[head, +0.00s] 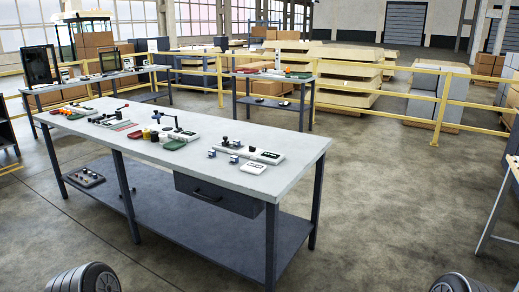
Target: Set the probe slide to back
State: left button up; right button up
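A long workbench (285,180) with a pale top carries several small devices. I cannot tell for certain which of them is the probe slide. Near its right end is a long white unit (268,157) with black knobs at its left part. Small blue-grey blocks (234,159) and a white box with dark marking (253,168) lie in front of it. In the middle stands a unit with a dark blue raised arm (167,116), with red, yellow and green parts around it. Neither of my grippers is in view; only rounded parts of my arms show at the bottom corners.
The bench has a dark drawer (205,193) and a lower shelf (200,225) holding a control box (87,177). A second table (275,78) and yellow railings (440,105) stand behind. The floor (390,210) right of the bench is clear. A frame stands at the far right.

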aim_at(225, 144)
jog(key=i+l+u, duration=0.6)
jog(key=i+l, duration=0.2)
jog(key=i+l+u, duration=0.3)
jog(key=l, duration=0.35)
jog(key=l+u, duration=0.25)
jog(key=l, duration=0.35)
jog(key=l+u, duration=0.3)
jog(key=l, duration=0.4)
jog(key=i, duration=0.05)
